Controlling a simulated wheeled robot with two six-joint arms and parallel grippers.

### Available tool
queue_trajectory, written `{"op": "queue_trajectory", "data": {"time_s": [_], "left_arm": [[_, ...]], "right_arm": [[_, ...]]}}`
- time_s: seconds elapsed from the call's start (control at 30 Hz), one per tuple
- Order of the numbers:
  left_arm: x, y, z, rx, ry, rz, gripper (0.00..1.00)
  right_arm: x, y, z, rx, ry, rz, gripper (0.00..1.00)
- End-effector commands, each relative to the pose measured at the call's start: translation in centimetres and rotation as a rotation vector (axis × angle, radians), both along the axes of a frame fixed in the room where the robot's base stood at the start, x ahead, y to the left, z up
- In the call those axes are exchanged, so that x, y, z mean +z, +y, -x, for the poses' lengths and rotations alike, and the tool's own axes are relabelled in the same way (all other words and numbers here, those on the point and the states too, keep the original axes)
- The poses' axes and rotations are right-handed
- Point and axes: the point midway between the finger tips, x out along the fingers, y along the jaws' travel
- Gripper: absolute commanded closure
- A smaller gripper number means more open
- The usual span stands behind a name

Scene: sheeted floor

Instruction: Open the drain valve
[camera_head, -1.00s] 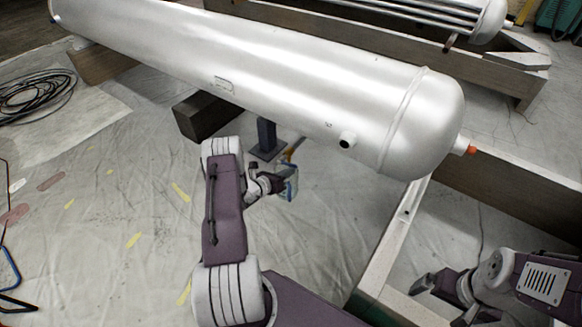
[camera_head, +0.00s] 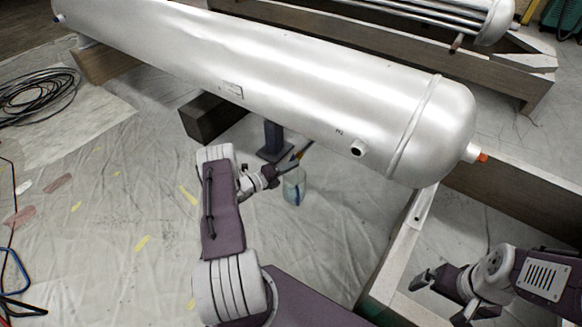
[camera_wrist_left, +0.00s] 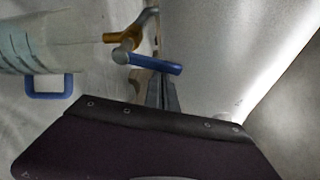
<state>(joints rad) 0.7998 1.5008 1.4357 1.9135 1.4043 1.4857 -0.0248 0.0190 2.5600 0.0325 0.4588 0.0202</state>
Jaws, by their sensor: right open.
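The drain valve shows in the left wrist view as a brass body (camera_wrist_left: 122,38) on a grey pipe, with a blue lever (camera_wrist_left: 154,64). In the head view the valve (camera_head: 304,150) is small, below the silver tank (camera_head: 270,85). My left gripper (camera_head: 288,164) is beside the valve. In the left wrist view its fingers (camera_wrist_left: 162,92) are seen nearly edge-on, close to the blue lever; I cannot tell whether they touch it or how far apart they are. A clear jug (camera_head: 293,186) with a blue handle stands below the valve. My right gripper (camera_head: 423,281) is open and empty at the lower right.
The tank rests on dark blocks (camera_head: 210,118) and a grey stand (camera_head: 273,140). A wooden frame (camera_head: 400,245) runs between my arms. A coiled black cable (camera_head: 38,95) lies at the left. Sheeted floor (camera_head: 110,210) left of my left arm is mostly clear.

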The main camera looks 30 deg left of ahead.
Motion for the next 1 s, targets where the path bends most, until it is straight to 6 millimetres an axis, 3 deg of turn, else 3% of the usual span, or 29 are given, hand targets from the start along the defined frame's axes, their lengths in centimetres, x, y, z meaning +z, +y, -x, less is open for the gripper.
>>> {"op": "queue_trajectory", "data": {"time_s": [0.1,1.0], "left_arm": [[0.3,0.2,0.0,0.003,0.005,0.083,1.0],[0.9,1.3,-0.1,0.008,0.003,0.072,1.0]], "right_arm": [[0.0,0.0,0.0,0.0,0.0,0.0,0.0],[-0.1,0.0,0.0,0.0,0.0,0.0,0.0]]}}
